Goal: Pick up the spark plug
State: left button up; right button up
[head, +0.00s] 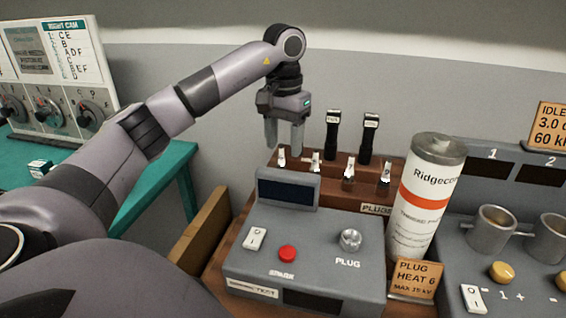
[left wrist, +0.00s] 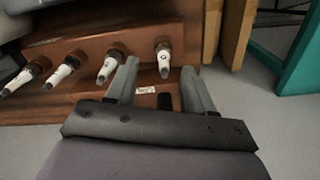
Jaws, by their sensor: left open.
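Several white spark plugs stand in a row in a brown wooden rack. The leftmost spark plug (head: 281,157) in the head view is right by my left gripper (head: 284,150). In the left wrist view a spark plug (left wrist: 163,57) shows between and just beyond the fingertips of the left gripper (left wrist: 160,69), which is open and empty. Other plugs (left wrist: 109,67) stand to its left there. In the head view they are to the right: one plug (head: 315,161), another (head: 348,173) and a dark-tipped one (head: 385,177). Whether the fingers touch the plug cannot be told. My right gripper is not in view.
Two black tagged pieces (head: 333,130) stand behind the plugs. A grey test box (head: 305,245) with a red button and a plug socket sits in front. A large white canister (head: 425,195) stands right of the rack. A green table (head: 165,175) is at left.

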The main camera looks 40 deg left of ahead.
aim_at(281, 148)
pick_arm(q)
jog(key=f, duration=0.3)
jog(key=shift+s+a+f, duration=0.25)
jog(key=shift+f, duration=0.4)
grip_shut()
jog(key=shift+r, duration=0.1)
